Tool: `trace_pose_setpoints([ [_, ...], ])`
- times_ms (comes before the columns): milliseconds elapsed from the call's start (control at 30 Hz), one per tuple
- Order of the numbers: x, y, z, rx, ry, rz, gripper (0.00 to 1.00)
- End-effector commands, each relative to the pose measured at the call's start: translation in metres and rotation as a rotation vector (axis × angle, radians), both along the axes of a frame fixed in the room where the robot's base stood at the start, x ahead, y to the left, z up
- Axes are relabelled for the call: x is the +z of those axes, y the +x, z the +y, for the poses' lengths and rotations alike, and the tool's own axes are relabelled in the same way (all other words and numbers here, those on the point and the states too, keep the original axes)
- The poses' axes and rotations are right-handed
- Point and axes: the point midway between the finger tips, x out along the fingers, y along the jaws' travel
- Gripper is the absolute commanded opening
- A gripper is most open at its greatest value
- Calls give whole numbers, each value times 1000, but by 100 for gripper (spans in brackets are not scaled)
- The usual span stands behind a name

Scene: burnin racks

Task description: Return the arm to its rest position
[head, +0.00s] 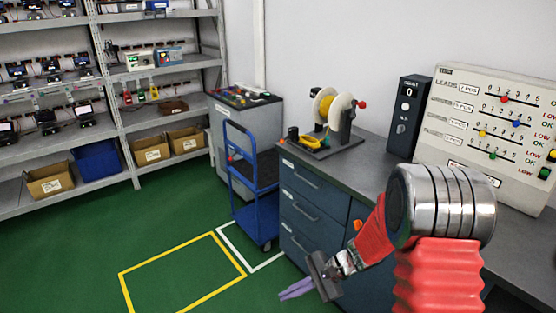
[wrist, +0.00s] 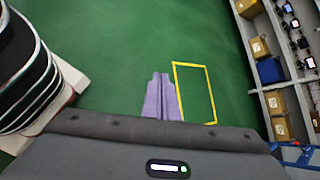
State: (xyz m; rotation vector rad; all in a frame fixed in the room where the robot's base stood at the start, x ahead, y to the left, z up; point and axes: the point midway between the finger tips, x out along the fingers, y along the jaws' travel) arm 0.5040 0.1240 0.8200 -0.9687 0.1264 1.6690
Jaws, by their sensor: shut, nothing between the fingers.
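My gripper (head: 297,289) shows at the lower middle of the head view, at the end of my red and silver arm. Its purple fingers are shut with nothing between them. In front of the blue drawer cabinet (head: 305,205), it hangs over the green floor. In the wrist view, the purple fingers (wrist: 161,98) lie close together and point over the green floor, beside the yellow floor outline (wrist: 211,95).
A blue cart (head: 252,185) stands left of the cabinet. A cable spool (head: 335,108) and a control panel (head: 490,125) stand on the grey bench. Shelving racks (head: 125,100) line the left wall. The floor inside the yellow outline (head: 183,270) is clear.

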Motion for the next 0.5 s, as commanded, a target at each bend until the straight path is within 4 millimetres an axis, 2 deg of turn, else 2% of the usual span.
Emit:
trace_pose_setpoints([
  [100, 19, -19, -7, 89, -64, -46, 0],
  [500, 69, -78, -39, 360, -286, -197, 0],
])
